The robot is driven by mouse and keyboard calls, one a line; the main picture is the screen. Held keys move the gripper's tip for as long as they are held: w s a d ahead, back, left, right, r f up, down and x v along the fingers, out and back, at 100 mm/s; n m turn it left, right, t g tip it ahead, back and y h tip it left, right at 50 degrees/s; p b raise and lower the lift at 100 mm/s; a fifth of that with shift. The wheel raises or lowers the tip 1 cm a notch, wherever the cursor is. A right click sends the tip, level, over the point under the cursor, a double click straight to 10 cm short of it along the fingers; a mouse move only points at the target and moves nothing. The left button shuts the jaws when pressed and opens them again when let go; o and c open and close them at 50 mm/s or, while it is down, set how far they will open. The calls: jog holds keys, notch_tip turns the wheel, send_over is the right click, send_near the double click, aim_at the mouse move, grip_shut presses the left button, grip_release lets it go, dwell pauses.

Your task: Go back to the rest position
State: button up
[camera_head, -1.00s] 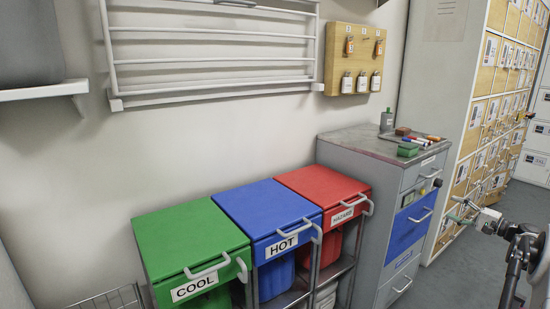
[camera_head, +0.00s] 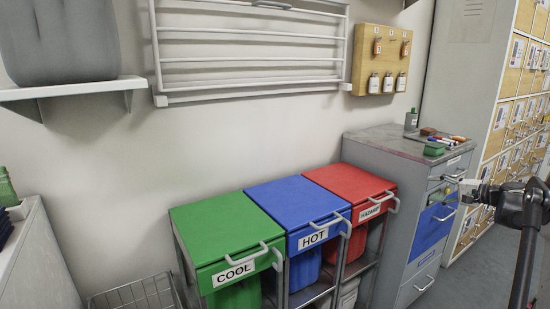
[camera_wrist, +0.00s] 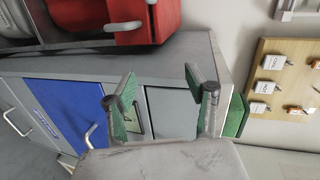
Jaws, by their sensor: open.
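My gripper (camera_head: 470,187) shows at the right edge of the head view, in front of the grey drawer cabinet (camera_head: 392,165). In the wrist view my gripper (camera_wrist: 160,90) has its two green-padded fingers spread apart, with nothing between them. Behind the fingers in the wrist view is the front of the grey cabinet (camera_wrist: 170,110), with a blue drawer (camera_wrist: 62,112) to the left. The fingers seem apart from the cabinet, though the exact gap cannot be told.
Green COOL (camera_head: 225,235), blue HOT (camera_head: 295,207) and red HAZARD (camera_head: 350,186) lidded bins stand in a row left of the cabinet. A wire basket (camera_head: 135,297) is low at left. A wall shelf (camera_head: 75,88), a wall rack (camera_head: 250,53) and a tag board (camera_head: 380,60) hang above.

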jog(key=s+a+r+n+g+h, duration=0.15)
jog(key=a+r, duration=0.25)
jog(key=a, duration=0.5)
jog(key=s+a+r+n+g, duration=0.1)
jog(key=s+a+r+g, duration=0.15)
jog(key=a, duration=0.65)
jog(key=s+a+r+n+g+h, duration=0.1)
jog(key=s+a+r+n+h, duration=0.15)
jog(key=s+a, duration=1.05)
jog(key=s+a+f+n+h, duration=0.1)
jog(key=s+a+f+n, duration=0.15)
jog(key=s+a, duration=0.45)
jog(key=s+a+f+n+h, duration=0.2)
jog(key=s+f, duration=0.1)
jog(key=s, duration=0.8)
jog(key=s+a+f+n+h, duration=0.1)
jog(key=s+a+f+n, duration=0.15)
jog(key=s+a, duration=0.45)
notch_tip(320, 180, up, 15)
jog(key=s+d+m+p, duration=0.1)
jog(key=s+d+p, duration=0.1)
jog(key=p, duration=1.3)
jog(key=shift+d+g, duration=0.2)
jog(key=shift+g, duration=0.1)
jog(key=shift+s, duration=0.1)
